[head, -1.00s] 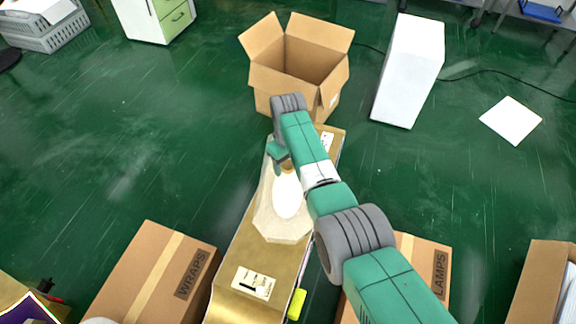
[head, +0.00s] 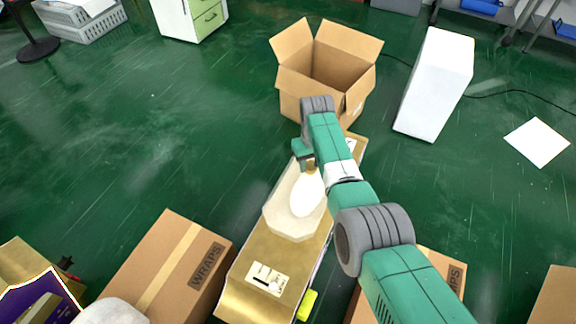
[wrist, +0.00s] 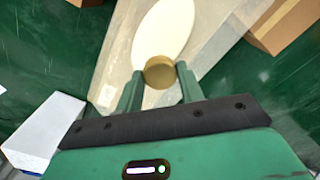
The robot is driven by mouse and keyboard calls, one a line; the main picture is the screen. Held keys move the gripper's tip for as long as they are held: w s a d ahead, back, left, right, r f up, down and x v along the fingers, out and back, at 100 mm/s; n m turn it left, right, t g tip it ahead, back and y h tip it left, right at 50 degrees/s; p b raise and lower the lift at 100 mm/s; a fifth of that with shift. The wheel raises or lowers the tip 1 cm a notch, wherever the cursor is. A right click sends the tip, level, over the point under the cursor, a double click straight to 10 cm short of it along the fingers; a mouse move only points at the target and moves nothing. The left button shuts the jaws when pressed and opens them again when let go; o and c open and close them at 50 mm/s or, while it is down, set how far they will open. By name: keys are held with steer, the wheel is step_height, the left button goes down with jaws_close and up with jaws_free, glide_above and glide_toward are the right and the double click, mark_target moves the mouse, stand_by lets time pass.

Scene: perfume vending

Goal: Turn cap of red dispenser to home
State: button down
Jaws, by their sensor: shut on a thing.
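The dispenser under my gripper (wrist: 159,70) has a pale cream, faceted body (head: 282,212) with a white oval (head: 309,194) on it; no red shows on it. In the head view it stands on a gold-topped stand, partly covered by my arm. Its round gold cap (wrist: 159,74) sits between my two green fingers in the wrist view. My gripper is shut on this cap, one finger on each side. In the head view my gripper (head: 305,163) is at the dispenser's far end, and the cap is mostly hidden there.
The gold stand (head: 243,297) carries a white label plate (head: 268,279). A carton marked WRAPS (head: 172,268) is at its left, another carton (head: 447,275) at its right. An open carton (head: 322,88) and a white block (head: 434,85) stand beyond.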

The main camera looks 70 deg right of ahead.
steer(key=c, duration=0.9)
jaws_free()
step_height(320, 180, up, 8)
steer(key=p, duration=0.4)
steer(key=shift+p, duration=0.3)
steer(key=shift+f, duration=0.1)
